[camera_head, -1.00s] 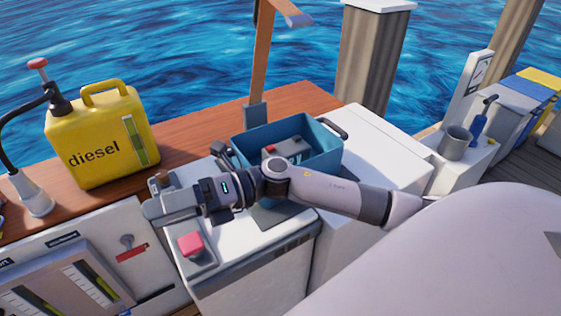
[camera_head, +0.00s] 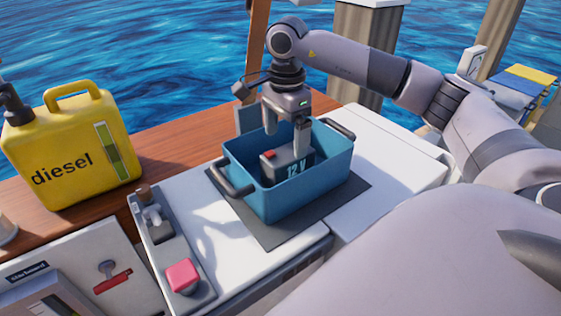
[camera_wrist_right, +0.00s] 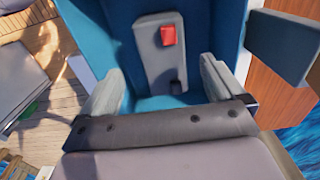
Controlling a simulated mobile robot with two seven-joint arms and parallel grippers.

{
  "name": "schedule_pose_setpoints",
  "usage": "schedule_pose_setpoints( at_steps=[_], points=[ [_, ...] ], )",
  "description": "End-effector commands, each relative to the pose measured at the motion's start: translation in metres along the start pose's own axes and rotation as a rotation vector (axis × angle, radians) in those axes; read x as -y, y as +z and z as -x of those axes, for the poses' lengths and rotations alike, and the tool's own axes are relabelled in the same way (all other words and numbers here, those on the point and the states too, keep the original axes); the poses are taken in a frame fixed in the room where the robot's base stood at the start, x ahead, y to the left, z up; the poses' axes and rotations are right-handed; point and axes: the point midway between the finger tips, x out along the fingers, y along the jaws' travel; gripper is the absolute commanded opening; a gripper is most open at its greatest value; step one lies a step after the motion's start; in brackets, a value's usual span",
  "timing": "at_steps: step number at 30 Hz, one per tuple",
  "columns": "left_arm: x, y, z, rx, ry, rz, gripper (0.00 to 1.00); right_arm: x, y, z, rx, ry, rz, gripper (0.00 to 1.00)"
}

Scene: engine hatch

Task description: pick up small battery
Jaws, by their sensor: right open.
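The small battery (camera_head: 275,168) is a grey block with a red terminal and "12 V" lettering. It sits inside a blue open crate (camera_head: 270,202). My right gripper (camera_head: 286,143) is open and points down into the crate, with its fingers at the battery's top. In the right wrist view, the battery (camera_wrist_right: 150,55) shows between and beyond the spread fingers (camera_wrist_right: 162,72), with its red terminal and a dark one visible. I cannot tell whether the fingers touch it. My left gripper is not in view.
The crate stands on a dark mat (camera_head: 268,238) on the white counter, with a handle at each end. A yellow diesel can (camera_head: 75,150) stands left on the wooden ledge. A lever panel with a red button (camera_head: 183,277) is front left. White counter right of the crate is clear.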

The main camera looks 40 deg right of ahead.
Motion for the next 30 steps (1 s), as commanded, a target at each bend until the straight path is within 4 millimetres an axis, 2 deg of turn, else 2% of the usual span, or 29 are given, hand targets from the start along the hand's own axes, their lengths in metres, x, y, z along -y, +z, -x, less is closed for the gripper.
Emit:
schedule_pose_setpoints(
  at_steps=[15, 24, 26, 30],
  points=[
    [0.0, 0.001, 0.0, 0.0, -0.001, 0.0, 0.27, 0.004, -0.012, -0.064, -0.007, 0.004, -0.001, 0.96],
    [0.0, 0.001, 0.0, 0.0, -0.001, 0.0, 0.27, 0.004, -0.012, -0.069, -0.005, 0.001, 0.0, 0.96],
    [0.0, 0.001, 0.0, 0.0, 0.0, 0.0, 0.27, 0.004, -0.012, -0.069, -0.005, 0.001, 0.0, 0.79],
    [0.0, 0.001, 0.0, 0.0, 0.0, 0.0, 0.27, 0.004, -0.011, -0.069, -0.004, 0.001, 0.0, 0.34]
  ],
)
